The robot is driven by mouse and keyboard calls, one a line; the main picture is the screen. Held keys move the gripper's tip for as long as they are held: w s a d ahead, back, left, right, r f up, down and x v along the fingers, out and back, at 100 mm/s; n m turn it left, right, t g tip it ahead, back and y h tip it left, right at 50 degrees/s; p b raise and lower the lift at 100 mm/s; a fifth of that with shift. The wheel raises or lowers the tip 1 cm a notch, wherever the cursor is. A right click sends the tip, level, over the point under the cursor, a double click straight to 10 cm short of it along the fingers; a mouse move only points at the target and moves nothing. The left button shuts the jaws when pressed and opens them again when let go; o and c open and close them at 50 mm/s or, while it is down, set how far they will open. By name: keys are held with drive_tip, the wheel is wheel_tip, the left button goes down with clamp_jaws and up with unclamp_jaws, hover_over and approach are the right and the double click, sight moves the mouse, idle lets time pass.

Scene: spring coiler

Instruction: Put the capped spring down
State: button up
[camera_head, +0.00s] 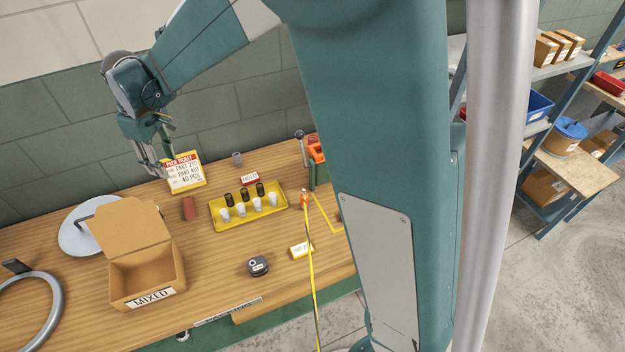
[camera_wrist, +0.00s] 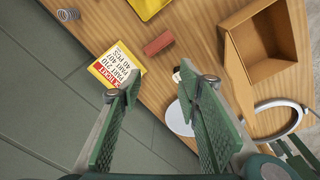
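My gripper (camera_wrist: 158,90) is open in the wrist view, its two green fingers spread wide, with nothing held between them. In the head view my gripper (camera_head: 152,168) hangs above the back left of the table, beside the ticket. A grey wire coil (camera_head: 237,159) is on the table behind the yellow tray; it also shows at the upper left of the wrist view (camera_wrist: 68,15), apart from my fingers. I cannot make out a cap on it. The yellow tray (camera_head: 216,221) holds several black and white capped pieces. A HOLD label (camera_head: 250,178) is behind the tray.
A yellow-edged ticket (camera_head: 185,172) and a red block (camera_head: 189,208) are near my gripper. An open MIXED box (camera_head: 146,275) and a round grey lid (camera_head: 75,238) are at left. A dark puck (camera_head: 258,266) is at the front. An orange-and-green device (camera_head: 317,160) stands at right.

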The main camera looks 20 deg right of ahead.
drive_tip(key=s+d+r+m+t, duration=0.1)
drive_tip(key=s+d+r+m, duration=0.1)
drive_tip(key=s+d+r, duration=0.3)
drive_tip(key=s+d+r+m+t, duration=0.1)
drive_tip(key=s+d+r, duration=0.15)
drive_tip(key=d, duration=0.55)
drive_tip(key=s+d+r+m+t, duration=0.1)
drive_tip(key=s+d+r+m, duration=0.15)
drive_tip(key=s+d, duration=0.3)
drive_tip(key=s+d+f+m+t, duration=0.1)
drive_tip(key=s+d+m+t, duration=0.2)
drive_tip(key=s+d, duration=1.2)
drive_tip(key=s+m, duration=0.2)
drive_tip(key=s, duration=0.1)
drive_tip(key=shift+s+d+f+h, duration=0.25)
drive_tip(key=shift+f+h, duration=0.05)
drive_tip(key=shift+f, duration=0.1)
